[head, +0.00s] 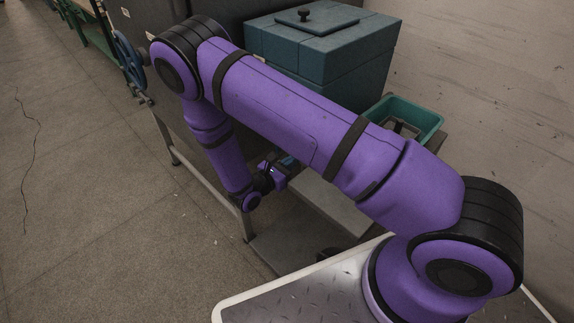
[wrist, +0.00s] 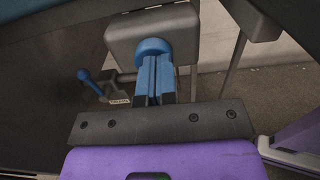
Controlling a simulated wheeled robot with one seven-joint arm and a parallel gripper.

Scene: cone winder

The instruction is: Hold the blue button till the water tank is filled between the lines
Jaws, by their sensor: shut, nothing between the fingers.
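A round blue button (wrist: 152,50) is on the face of a grey box (wrist: 182,25) in the wrist view. My gripper (wrist: 155,62) is shut and empty, with its blue fingertips in front of the button and overlapping its lower part. They look very close to it or touching; I cannot tell whether it is pressed in. In the head view my gripper (head: 285,165) is low beside the bench, partly hidden by my arm, and the button is hidden. I cannot make out a water tank, its level or its lines in either view.
A blue-ended lever (wrist: 88,80) is left of the button. In the head view, a large teal box (head: 320,50) with a knobbed lid stands at the back, with a green open bin (head: 425,115) to its right. A bench leg (head: 243,222) is near my gripper.

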